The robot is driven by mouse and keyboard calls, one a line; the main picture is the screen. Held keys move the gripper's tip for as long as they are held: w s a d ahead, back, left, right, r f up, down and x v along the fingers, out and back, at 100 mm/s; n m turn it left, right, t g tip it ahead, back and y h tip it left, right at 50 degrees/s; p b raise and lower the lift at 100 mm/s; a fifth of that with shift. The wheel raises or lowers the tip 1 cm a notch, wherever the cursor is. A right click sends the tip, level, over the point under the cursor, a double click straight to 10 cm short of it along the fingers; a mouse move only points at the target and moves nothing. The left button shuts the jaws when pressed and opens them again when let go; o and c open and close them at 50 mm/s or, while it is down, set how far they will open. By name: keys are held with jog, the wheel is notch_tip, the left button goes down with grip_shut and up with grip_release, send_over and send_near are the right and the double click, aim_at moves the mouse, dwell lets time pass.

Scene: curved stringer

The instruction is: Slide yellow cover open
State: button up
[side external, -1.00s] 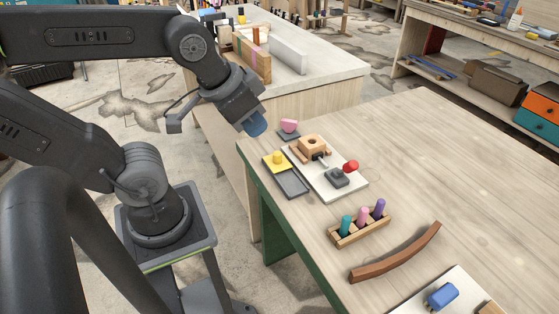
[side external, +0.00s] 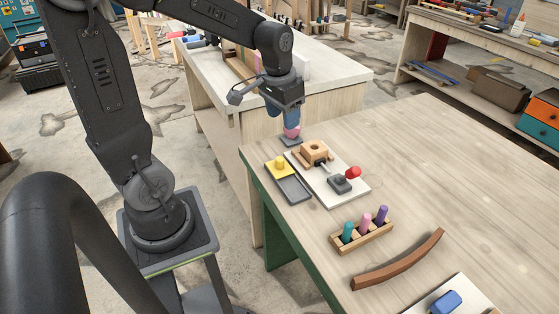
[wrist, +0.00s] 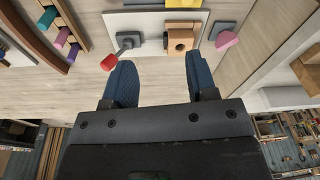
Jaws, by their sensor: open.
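The yellow cover (side external: 279,165) sits at the far end of a grey tray (side external: 294,189) on the table's near-left part. In the wrist view only part of the yellow cover (wrist: 183,3) shows at the top edge, with the grey tray (wrist: 144,2) beside it. My gripper (side external: 284,116) is above the table's far-left corner, over the pink piece and apart from the cover. In the wrist view its two blue fingers (wrist: 160,74) are spread apart with nothing between them.
A pink piece (wrist: 227,40) stands near a wooden block with a hole (wrist: 180,41). A red-knobbed lever (side external: 352,173) stands on the white board (side external: 325,197). A peg rack (side external: 362,238) and curved brown stringer (side external: 400,262) lie nearer.

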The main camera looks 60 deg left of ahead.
jog(key=g, duration=0.1)
send_over(279, 158)
notch_tip(279, 158, down, 5)
jog(key=shift+n+g+h, duration=0.3)
jog(key=shift+n, duration=0.1)
notch_tip(279, 158, down, 14)
jog(key=shift+d+f, duration=0.1)
grip_shut()
